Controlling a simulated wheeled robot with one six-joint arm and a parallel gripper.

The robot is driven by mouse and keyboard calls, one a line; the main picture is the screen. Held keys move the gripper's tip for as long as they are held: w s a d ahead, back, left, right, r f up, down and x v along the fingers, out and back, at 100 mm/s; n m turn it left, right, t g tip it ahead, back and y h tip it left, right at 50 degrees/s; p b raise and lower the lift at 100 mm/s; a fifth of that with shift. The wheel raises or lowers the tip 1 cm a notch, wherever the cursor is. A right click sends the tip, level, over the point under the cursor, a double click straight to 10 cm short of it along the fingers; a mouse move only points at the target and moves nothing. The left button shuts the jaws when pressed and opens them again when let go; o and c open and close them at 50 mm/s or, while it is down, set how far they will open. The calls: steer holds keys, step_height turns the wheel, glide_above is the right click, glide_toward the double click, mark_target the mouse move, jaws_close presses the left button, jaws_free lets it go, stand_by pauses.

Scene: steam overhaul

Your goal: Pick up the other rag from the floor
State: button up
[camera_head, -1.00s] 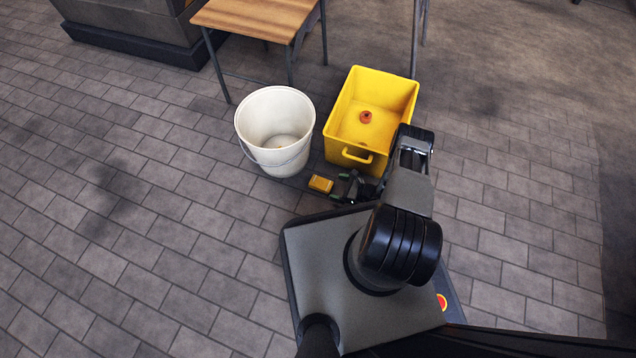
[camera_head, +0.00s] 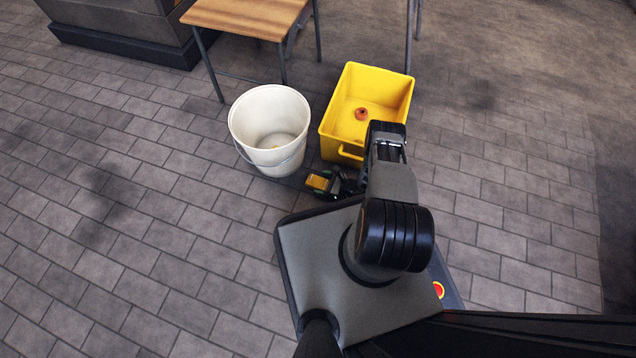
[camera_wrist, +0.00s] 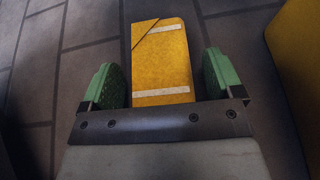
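The rag is a folded yellow cloth (camera_wrist: 160,62) with pale stripes, lying on the paved floor. In the wrist view it lies between the two green finger pads of my gripper (camera_wrist: 164,80), with a gap at each side. In the head view the rag (camera_head: 318,182) shows small in front of the white bucket, and my gripper (camera_head: 331,184) is around it. My gripper is open. The near end of the rag is hidden behind the gripper's body in the wrist view.
A white bucket (camera_head: 243,118) stands just behind the rag. A yellow bin (camera_head: 331,128) with a small orange-red thing (camera_head: 361,114) in it stands to the right. A wooden table (camera_head: 245,17) is behind them. The floor on the left is clear.

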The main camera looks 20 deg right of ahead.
steer(key=c, duration=0.8)
steer(key=shift+r, duration=0.15)
